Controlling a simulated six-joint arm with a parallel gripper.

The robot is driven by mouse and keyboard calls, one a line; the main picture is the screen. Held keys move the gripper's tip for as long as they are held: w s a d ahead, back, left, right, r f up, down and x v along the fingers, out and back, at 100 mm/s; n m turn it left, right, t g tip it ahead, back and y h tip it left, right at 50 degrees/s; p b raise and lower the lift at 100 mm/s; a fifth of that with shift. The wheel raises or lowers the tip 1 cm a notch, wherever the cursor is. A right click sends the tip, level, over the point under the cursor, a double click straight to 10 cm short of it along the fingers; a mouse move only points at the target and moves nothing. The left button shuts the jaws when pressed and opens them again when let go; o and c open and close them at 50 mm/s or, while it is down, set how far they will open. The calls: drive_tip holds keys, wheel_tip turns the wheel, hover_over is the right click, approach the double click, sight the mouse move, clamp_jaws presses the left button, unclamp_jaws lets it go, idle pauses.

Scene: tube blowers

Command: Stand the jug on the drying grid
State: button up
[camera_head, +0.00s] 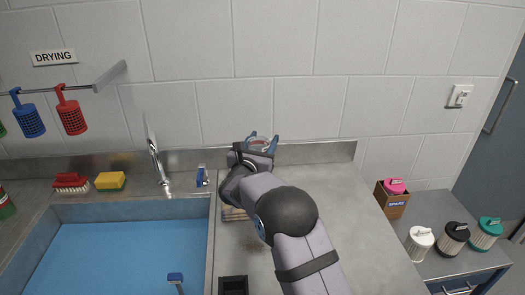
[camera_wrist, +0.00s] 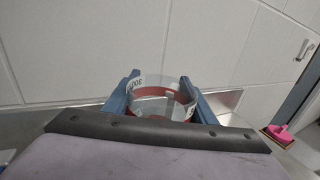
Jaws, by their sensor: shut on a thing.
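The jug, a clear round vessel with a red-brown band and dark lettering (camera_wrist: 165,106), sits between the two blue fingers of my gripper (camera_wrist: 159,77) in the wrist view. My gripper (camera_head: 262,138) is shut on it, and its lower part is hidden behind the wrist. In the head view only a bit of the jug (camera_head: 259,146) shows, held in front of the tiled wall at the back of the counter. A tan, slatted-looking edge (camera_head: 233,214) shows on the counter beneath my arm; my arm covers the rest, so I cannot tell whether it is the drying grid.
A blue-bottomed sink (camera_head: 120,245) with a tap (camera_head: 156,160) lies left. A yellow sponge (camera_head: 110,181) and a red brush (camera_head: 71,182) stand behind it. A black holder (camera_head: 233,284) is near the front. Several filters, one white (camera_head: 419,243), stand right.

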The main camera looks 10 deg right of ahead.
drive_tip(key=shift+f+p, duration=0.35)
drive_tip(key=shift+f, duration=1.6)
drive_tip(key=shift+f, duration=0.15)
drive_tip(key=o, duration=1)
drive_tip(key=shift+o, duration=0.2)
drive_tip(key=b+v, duration=0.3)
drive_tip(key=v, duration=0.9)
drive_tip(key=shift+b, duration=0.4)
